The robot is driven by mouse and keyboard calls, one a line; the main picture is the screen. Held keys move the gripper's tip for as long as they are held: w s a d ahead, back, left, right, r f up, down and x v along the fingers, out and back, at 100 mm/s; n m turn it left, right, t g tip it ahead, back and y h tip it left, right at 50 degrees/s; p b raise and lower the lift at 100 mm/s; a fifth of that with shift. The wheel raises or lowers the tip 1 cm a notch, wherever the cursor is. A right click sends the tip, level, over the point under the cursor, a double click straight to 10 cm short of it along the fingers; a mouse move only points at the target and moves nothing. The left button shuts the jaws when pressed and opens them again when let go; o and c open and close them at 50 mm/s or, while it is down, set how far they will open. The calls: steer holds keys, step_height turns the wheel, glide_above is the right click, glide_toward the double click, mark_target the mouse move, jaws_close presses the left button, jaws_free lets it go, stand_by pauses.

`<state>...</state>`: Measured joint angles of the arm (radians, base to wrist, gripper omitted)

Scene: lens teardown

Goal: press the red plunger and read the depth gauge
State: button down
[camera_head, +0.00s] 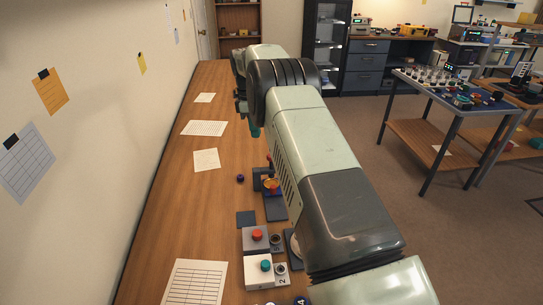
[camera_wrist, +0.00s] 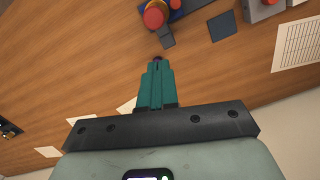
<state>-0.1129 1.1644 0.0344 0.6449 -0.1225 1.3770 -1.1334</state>
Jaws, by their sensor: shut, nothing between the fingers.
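A red, rounded knob (camera_wrist: 155,15) with a yellow ring stands on a dark blue base at the top of the wrist view; it looks like the red plunger. In the head view this orange and red device (camera_head: 271,186) sits beside my arm, partly hidden by it. My gripper (camera_wrist: 157,63) has teal fingers, shut and empty, pointing toward the device and apart from it. In the head view only a bit of teal gripper (camera_head: 255,131) shows beside my arm, farther along the bench. I cannot make out a depth gauge dial or reading.
A grey box with a red button (camera_head: 257,236) and a white box with a teal button (camera_head: 265,266) stand nearer on the wooden bench (camera_head: 215,215). A dark square pad (camera_head: 246,219), a small purple ball (camera_head: 240,178) and paper sheets (camera_head: 206,159) lie left. The wall borders the bench.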

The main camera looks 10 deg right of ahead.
steer(key=s+d+r+m+t+y, duration=0.1)
steer(key=s+d+r+m+t, duration=0.2)
steer(key=r+m, duration=0.4)
steer(key=shift+s+d+m+t, duration=0.4)
steer(key=shift+s+d+m, duration=0.55)
steer(key=shift+m, duration=2.95)
steer(key=shift+w, duration=0.1)
steer(key=x, duration=0.8)
steer(key=s+x, duration=0.1)
steer(key=x, duration=0.3)
steer(key=shift+w+a+f, duration=0.15)
steer(key=shift+f, duration=0.9)
steer(key=shift+f, duration=0.1)
